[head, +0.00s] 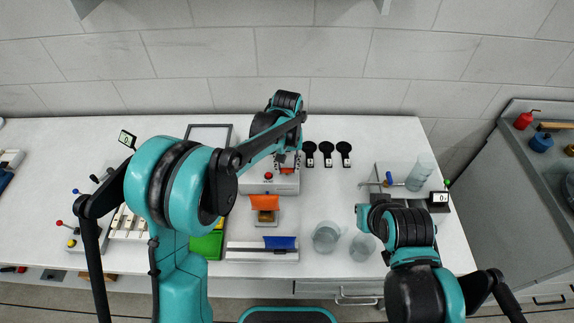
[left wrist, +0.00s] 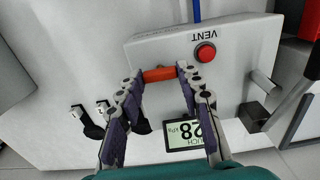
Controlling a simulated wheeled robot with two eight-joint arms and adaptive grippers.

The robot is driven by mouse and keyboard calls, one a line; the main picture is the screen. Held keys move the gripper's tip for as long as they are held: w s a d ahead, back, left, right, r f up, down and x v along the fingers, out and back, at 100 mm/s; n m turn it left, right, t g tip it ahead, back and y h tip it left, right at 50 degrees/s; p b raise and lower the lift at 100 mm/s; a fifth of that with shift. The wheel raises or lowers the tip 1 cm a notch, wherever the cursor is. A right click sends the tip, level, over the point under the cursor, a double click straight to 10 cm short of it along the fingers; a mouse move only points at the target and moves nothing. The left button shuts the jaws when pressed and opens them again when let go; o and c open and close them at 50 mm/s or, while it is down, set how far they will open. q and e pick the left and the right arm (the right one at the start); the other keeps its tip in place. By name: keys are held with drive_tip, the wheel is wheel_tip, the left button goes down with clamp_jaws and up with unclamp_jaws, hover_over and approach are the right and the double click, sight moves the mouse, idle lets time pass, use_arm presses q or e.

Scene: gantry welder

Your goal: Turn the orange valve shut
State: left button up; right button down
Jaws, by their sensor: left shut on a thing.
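The orange valve (left wrist: 159,74) shows in the left wrist view as a short orange bar on the front of a white box (left wrist: 230,40). My left gripper (left wrist: 161,74) is shut on it, one finger at each end of the bar. In the head view the box (head: 285,185) stands at the middle of the bench, and my left arm reaches over it and hides much of it. The box carries a red button (left wrist: 205,52) marked VENT. A small display (left wrist: 188,133) reading in kPa is partly covered by a finger. My right gripper is not seen; only my right arm shows.
Glass beakers (head: 326,237) stand front right of the box. Several black round-headed items (head: 327,148) lie just right of it. Bare white bench (head: 385,135) is at the back right.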

sight(287, 169)
use_arm(q)
drive_tip(key=o, duration=1.2)
drive_tip(key=shift+c, duration=0.2)
wheel_tip(287, 169, up, 12)
